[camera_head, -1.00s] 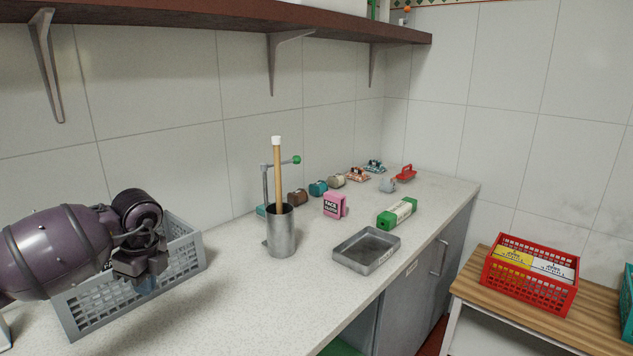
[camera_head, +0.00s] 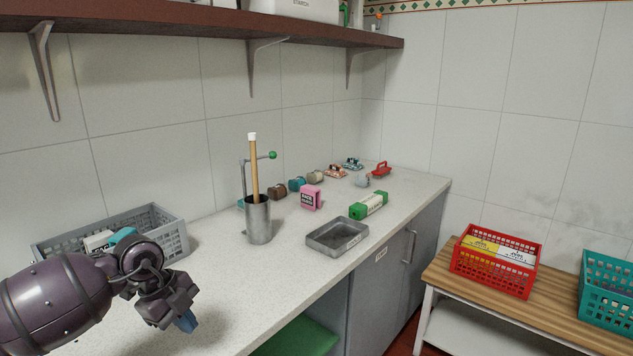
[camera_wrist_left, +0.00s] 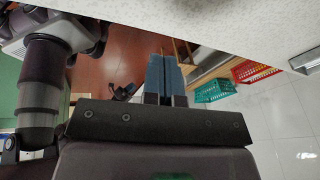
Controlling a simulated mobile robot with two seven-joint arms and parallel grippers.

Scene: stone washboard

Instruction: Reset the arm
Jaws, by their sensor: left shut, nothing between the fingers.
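My left arm comes in from the left of the head view. Its gripper (camera_head: 186,321) is over the near left part of the stone counter (camera_head: 225,300), in front of the grey crate. In the left wrist view the two blue fingers (camera_wrist_left: 164,72) lie side by side, shut, with nothing between them. The wrist view looks past the counter edge to the reddish floor (camera_wrist_left: 130,62). My right gripper is not in the head view.
A grey crate (camera_head: 170,226) stands against the wall with items inside. A metal cup (camera_head: 258,222) holding a wooden stick, a metal tray (camera_head: 337,248), a pink box (camera_head: 311,197) and a green-and-white box (camera_head: 368,206) stand farther right. A red crate (camera_head: 495,275) sits on a wooden bench.

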